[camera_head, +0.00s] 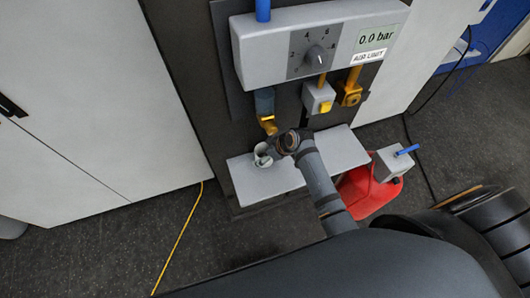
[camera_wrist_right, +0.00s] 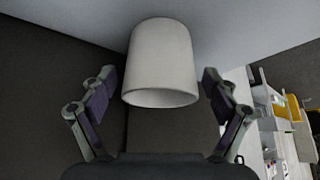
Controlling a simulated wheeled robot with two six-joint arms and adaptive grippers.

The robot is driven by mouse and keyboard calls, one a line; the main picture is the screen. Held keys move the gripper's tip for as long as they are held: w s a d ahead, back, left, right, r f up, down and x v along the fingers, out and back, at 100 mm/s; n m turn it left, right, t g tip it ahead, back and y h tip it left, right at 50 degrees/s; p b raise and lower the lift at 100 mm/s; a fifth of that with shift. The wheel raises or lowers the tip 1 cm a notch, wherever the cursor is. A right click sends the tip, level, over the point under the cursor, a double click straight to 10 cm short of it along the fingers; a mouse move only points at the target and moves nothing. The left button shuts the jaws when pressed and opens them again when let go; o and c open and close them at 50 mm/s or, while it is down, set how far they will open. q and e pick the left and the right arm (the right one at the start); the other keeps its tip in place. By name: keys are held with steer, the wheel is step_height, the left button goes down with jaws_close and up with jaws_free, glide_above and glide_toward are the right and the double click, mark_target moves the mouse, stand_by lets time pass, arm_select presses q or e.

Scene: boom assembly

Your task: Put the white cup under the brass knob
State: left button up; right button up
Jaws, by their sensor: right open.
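The white cup (camera_head: 262,155) stands on the light grey shelf (camera_head: 338,152), near its left end, with its opening showing. In the right wrist view the cup (camera_wrist_right: 161,62) is large, its rim toward the picture's bottom. My right gripper (camera_wrist_right: 160,80) is open, with one finger on each side of the cup and gaps visible. In the head view my right wrist (camera_head: 288,141) is beside the cup and hides most of the gripper. A brass-coloured knob (camera_head: 350,94) is on the panel above the shelf, right of the cup. My left gripper is not in view.
A brass-coloured outlet (camera_head: 268,124) hangs close above the cup. A yellow-buttoned box (camera_head: 319,98) sits between outlet and knob. The grey gauge box (camera_head: 262,60) is higher up. A red container (camera_head: 366,194) stands right of the shelf. A yellow cable (camera_head: 180,238) crosses the floor.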

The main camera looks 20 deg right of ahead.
steer(key=v, duration=1.2)
steer(key=shift+r+b, duration=0.15)
steer(key=shift+b, duration=0.15)
